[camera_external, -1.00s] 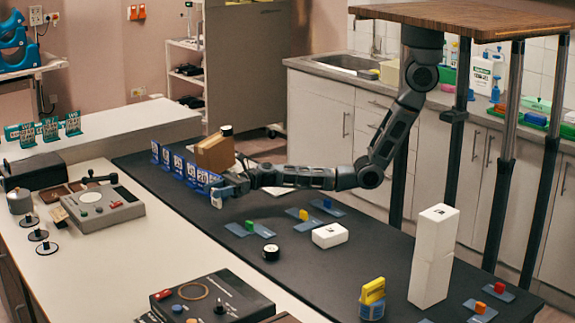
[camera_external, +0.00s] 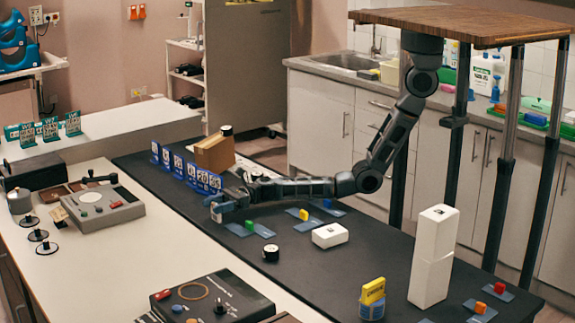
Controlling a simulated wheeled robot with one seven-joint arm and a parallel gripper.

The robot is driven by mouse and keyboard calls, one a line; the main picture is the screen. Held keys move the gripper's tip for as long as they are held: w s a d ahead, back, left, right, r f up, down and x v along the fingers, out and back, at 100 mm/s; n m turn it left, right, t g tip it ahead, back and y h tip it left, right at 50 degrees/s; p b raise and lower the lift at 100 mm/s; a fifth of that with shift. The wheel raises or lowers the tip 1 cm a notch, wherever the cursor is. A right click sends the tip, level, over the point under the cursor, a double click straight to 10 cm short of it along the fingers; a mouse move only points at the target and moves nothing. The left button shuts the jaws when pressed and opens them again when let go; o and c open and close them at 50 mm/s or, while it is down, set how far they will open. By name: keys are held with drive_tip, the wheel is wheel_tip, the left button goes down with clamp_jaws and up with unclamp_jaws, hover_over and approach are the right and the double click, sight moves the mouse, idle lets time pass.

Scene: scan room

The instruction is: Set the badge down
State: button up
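My gripper (camera_external: 224,207) is low over the dark bench top (camera_external: 190,218), just in front of the near end of a row of upright blue cards. A small white and blue piece (camera_external: 216,215), which I take to be the badge, shows at the fingertips. The fingers appear shut on it. It is close to the bench top; I cannot tell whether it touches. The fingers partly hide it.
The row of blue numbered cards (camera_external: 193,176) and a brown box (camera_external: 214,153) stand behind the gripper. To its right are a flat card with a green clip (camera_external: 249,226), a black and white round piece (camera_external: 271,252) and a white box (camera_external: 330,235). Bare bench lies in front.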

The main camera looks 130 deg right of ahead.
drive_tip(key=o, duration=0.3)
drive_tip(key=shift+r, duration=0.25)
drive_tip(key=s+p, duration=0.1)
drive_tip(key=s, duration=1.1)
